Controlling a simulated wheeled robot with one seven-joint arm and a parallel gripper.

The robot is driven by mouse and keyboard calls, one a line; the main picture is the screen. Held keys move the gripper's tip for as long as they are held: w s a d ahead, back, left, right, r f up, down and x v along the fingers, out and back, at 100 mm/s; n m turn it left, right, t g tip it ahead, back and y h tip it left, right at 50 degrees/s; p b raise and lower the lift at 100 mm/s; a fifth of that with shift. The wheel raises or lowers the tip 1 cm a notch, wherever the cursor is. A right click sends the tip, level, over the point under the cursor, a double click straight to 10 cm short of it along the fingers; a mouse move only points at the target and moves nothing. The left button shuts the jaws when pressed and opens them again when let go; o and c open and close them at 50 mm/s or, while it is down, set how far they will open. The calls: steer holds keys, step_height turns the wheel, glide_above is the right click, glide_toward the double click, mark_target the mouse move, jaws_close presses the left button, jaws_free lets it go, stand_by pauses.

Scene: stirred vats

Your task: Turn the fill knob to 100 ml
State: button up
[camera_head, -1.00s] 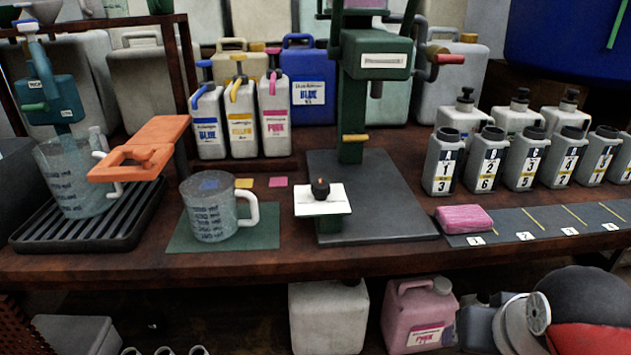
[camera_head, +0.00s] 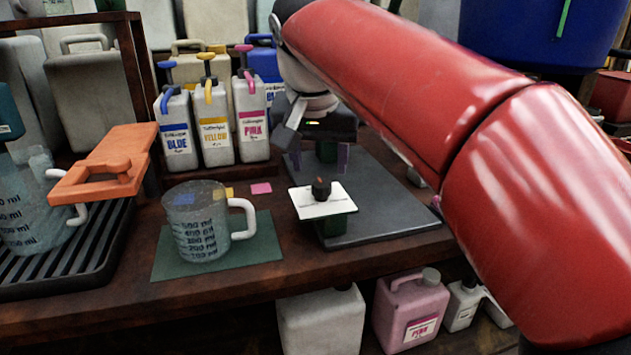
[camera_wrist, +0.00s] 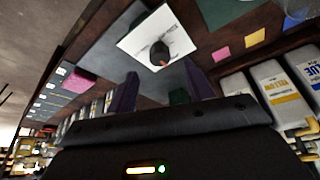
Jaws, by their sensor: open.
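The fill knob (camera_head: 321,188) is a small black knob with a red mark. It stands on a white dial plate (camera_head: 308,204) at the front of the dark dispenser base. In the wrist view the knob (camera_wrist: 160,53) shows beyond my fingertips, roughly midway between them, with fine print beside it on the white plate (camera_wrist: 138,44). The print is too small to read. My gripper (camera_head: 320,157) is open and empty, with purple fingers hanging behind the knob in the head view. In the wrist view the fingers (camera_wrist: 161,85) are apart from the knob.
A clear measuring jug (camera_head: 196,225) stands on a green mat (camera_head: 262,243) left of the dial. Blue, yellow and pink jugs (camera_head: 215,128) stand behind. My red arm covers the right side.

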mark_target(322, 184)
steer(key=x, duration=0.5)
steer(key=shift+b, duration=0.35)
steer(key=c, duration=1)
